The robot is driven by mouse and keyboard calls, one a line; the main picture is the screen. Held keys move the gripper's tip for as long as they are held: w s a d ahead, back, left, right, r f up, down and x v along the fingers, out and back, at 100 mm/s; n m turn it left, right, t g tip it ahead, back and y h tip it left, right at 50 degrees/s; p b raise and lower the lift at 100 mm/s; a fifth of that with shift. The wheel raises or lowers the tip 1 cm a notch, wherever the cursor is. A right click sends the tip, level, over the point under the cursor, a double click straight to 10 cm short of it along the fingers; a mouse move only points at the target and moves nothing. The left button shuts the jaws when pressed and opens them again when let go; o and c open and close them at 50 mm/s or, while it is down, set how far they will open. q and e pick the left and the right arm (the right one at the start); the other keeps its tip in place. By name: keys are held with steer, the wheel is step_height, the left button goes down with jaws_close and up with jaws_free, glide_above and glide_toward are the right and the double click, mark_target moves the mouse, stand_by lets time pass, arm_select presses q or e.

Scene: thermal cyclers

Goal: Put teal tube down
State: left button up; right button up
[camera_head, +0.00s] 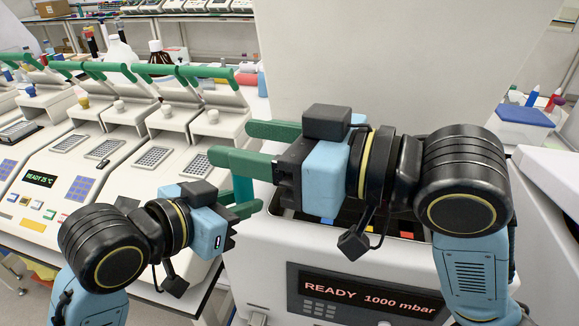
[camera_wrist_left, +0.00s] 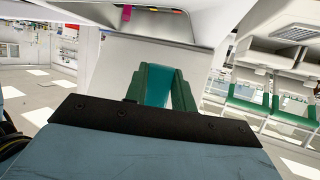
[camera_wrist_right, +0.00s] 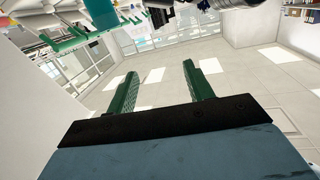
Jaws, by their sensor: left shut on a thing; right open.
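The teal tube (camera_head: 242,190) stands roughly upright in my left gripper (camera_head: 247,204), which is shut on it. In the left wrist view the teal tube (camera_wrist_left: 158,87) sits between the two green fingers of my left gripper (camera_wrist_left: 158,84). My right gripper (camera_head: 255,146) is open just above the left one, with its lower finger over the tube's upper end in the head view. In the right wrist view nothing lies between the fingers of my right gripper (camera_wrist_right: 195,82). The tube's top end is hidden in the head view.
A white machine (camera_head: 255,275) reading "READY 1000 mbar" stands below my grippers, with coloured items in its opening, partly hidden by my right arm. Several thermal cyclers (camera_head: 150,185) with green-handled lids stand at the left. A blue box (camera_head: 524,115) with tubes is at the right.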

mark_target(243, 184)
steer(key=w+d+f+m+t+h, duration=0.1)
steer(key=d+f+h, duration=0.3)
steer(key=f, duration=0.1)
steer(key=x, duration=1.2)
steer(key=shift+w+m+h, duration=0.15)
steer(key=shift+m+h, duration=0.15)
steer(key=shift+f, duration=0.1)
steer(key=shift+a, duration=0.1)
steer(key=c, duration=1)
arm_select(q)
steer(key=o, duration=1)
arm_select(e)
steer(key=shift+c, duration=0.6)
arm_select(q)
steer(key=shift+o, duration=0.2)
